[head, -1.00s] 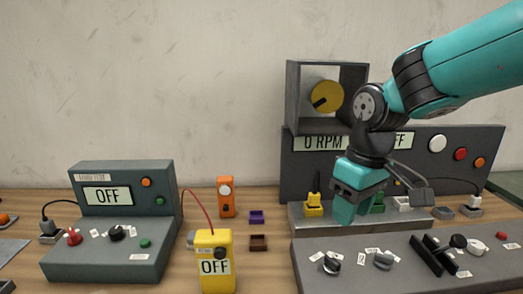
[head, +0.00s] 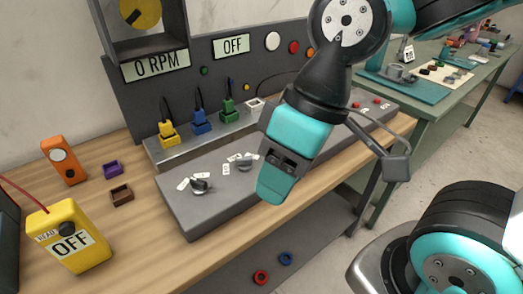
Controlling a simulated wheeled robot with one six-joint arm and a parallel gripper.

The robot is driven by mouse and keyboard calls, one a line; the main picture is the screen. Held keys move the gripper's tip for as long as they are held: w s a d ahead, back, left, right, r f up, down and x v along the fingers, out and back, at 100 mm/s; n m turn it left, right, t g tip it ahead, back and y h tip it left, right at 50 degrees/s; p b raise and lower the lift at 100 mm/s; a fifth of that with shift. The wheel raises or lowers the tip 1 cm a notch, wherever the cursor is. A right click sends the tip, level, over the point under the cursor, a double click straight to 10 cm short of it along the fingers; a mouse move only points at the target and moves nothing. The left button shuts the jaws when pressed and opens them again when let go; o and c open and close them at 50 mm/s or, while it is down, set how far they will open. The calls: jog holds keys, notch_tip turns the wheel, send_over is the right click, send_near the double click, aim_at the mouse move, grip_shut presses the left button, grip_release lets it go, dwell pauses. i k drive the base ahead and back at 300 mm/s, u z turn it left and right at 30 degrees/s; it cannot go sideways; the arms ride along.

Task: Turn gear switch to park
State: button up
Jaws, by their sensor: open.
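The low grey control console (head: 215,210) stands on the wooden table. On it are a dark rotary knob (head: 199,186) at the left and a second grey knob (head: 244,163) to its right, each with small white labels too small to read. I cannot tell which control is the gear switch. My gripper (head: 271,187) is open and empty, seen nearly side-on, pointing down in front of the console to the right of both knobs. It hides the middle of the console, including the black lever block seen there earlier.
Yellow (head: 169,133), blue (head: 201,121) and green (head: 228,110) plugs stand on a ledge behind the console. A yellow meter (head: 68,238) reading OFF and an orange box (head: 63,160) are at the left.

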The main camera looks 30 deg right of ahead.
aim_at(244, 165)
jog(key=k, duration=1.15)
jog(key=z, duration=0.7)
jog(key=i, duration=1)
jog(key=u, duration=0.6)
jog(key=i, duration=0.5)
jog(key=u, duration=0.45)
